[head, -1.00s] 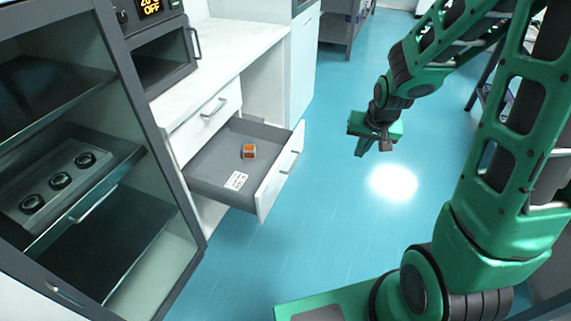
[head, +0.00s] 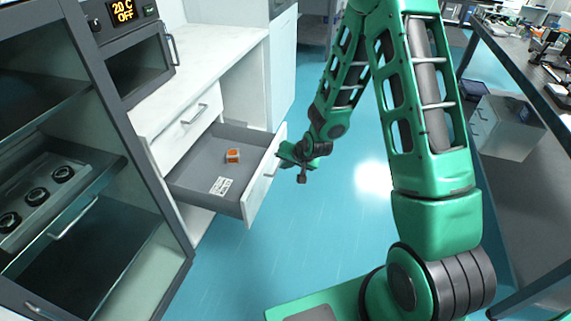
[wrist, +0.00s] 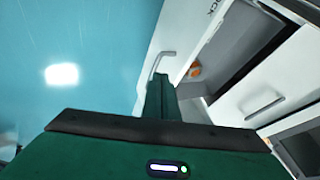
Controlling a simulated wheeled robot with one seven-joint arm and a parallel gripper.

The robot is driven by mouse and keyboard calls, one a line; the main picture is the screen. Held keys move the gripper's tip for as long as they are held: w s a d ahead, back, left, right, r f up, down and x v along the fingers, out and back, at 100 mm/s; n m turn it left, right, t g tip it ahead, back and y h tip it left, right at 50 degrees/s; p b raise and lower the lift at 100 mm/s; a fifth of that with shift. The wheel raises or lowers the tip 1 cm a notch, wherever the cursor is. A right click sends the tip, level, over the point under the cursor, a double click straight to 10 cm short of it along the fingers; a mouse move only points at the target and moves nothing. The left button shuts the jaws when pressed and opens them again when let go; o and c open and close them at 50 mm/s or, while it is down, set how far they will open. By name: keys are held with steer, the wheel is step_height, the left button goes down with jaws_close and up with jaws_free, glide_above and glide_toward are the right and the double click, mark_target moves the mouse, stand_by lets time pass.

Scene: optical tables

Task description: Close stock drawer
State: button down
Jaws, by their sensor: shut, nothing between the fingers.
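The stock drawer (head: 205,182) is pulled out from the white cabinet, with a grey inside and a white front (head: 262,178). A small orange and white box (head: 233,156) and a white printed label (head: 221,186) lie in it. The drawer also shows in the wrist view, with its bar handle (wrist: 160,64) on the front. My gripper (head: 302,176) is shut and empty, just outside the drawer front near its far end. In the wrist view the green gripper (wrist: 160,88) reaches close to the handle; I cannot tell whether it touches.
A shut drawer (head: 185,125) sits above the open one, under the white counter (head: 215,60). A dark-framed glass cabinet (head: 100,200) stands at the left. A dark table (head: 525,75) is at the right. The blue floor (head: 320,235) before the drawer is clear.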

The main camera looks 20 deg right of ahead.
mark_target(265, 169)
steer(key=w+a+f, duration=0.1)
steer(key=w, duration=0.1)
steer(key=w+a+f, duration=0.1)
steer(key=w+f, duration=0.1)
steer(key=w+a+f, duration=0.1)
steer(key=f, duration=0.1)
steer(key=shift+w+a+f, duration=0.15)
steer(key=shift+w+a, duration=0.45)
steer(key=shift+a, duration=0.05)
